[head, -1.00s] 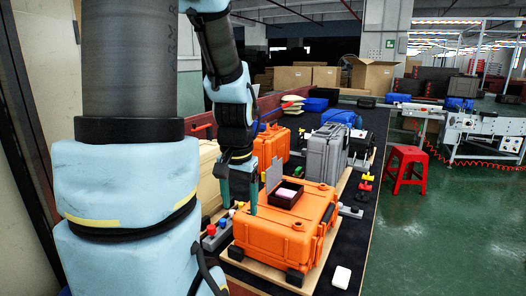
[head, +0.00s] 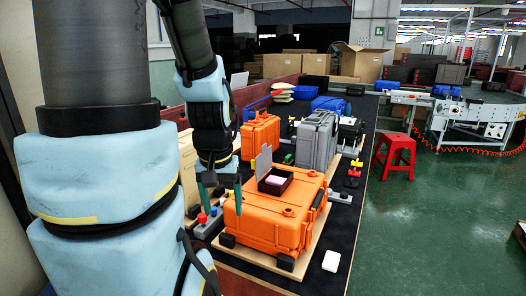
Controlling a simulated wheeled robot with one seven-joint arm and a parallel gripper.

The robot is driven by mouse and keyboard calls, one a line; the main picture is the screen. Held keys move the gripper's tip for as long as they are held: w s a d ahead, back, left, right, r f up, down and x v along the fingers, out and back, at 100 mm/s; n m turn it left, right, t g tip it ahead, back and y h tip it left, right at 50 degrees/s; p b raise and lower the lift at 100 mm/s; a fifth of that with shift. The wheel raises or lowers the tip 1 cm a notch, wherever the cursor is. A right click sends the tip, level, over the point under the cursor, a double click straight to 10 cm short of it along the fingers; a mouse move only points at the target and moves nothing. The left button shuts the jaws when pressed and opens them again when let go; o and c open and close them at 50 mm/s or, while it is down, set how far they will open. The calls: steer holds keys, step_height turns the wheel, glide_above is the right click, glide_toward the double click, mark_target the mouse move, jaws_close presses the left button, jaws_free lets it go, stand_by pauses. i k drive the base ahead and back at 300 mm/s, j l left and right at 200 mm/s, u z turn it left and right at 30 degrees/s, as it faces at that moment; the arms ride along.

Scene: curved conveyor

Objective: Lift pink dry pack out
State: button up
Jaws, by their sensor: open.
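The pink dry pack (head: 275,180) lies in a small black open box (head: 262,185) on top of the nearest orange case (head: 262,218). A grey upright lid or panel (head: 263,163) stands at the left of the box. My gripper (head: 221,200) points down with its fingers apart, left of the box and beside the orange case's left end. It holds nothing that I can see. Its fingers are small in the picture, so their exact gap to the case is unclear.
A second orange case (head: 261,137) and a grey case (head: 316,141) stand behind. Red and blue knobs (head: 203,217) sit left of the near case. A white block (head: 331,260) lies at its right. A red stool (head: 394,155) stands on the green floor.

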mark_target(275, 181)
steer(key=l+u, duration=0.35)
steer(key=k+l+u, duration=0.15)
steer(key=u, duration=0.2)
steer(key=k+l+u, duration=0.15)
steer(key=u, duration=0.25)
steer(key=l, duration=0.1)
